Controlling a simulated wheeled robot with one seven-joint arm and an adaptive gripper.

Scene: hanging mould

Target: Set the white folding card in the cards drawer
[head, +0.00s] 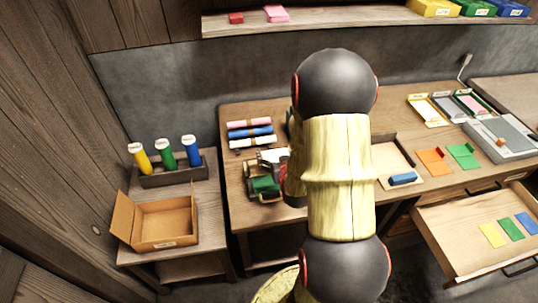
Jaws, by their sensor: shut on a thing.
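The cards drawer (463,240) is pulled open at the lower right, below the table. A yellow card (492,235), a green card (511,229) and a blue card (527,223) lie in it in a slanting row, with bare floor to their left. My thick yellow and black arm fills the middle of the view, and my gripper cannot be made out behind it. I cannot make out the white folding card with certainty. An orange folding card (434,161) and a green folding card (463,155) lie on the table above the drawer.
A small press-like device (264,185) with green in it stands left of my arm, near several rolls (250,132). A shallow tray (391,150) with a blue block (403,179) is right of my arm. An open cardboard box (165,222) stands left.

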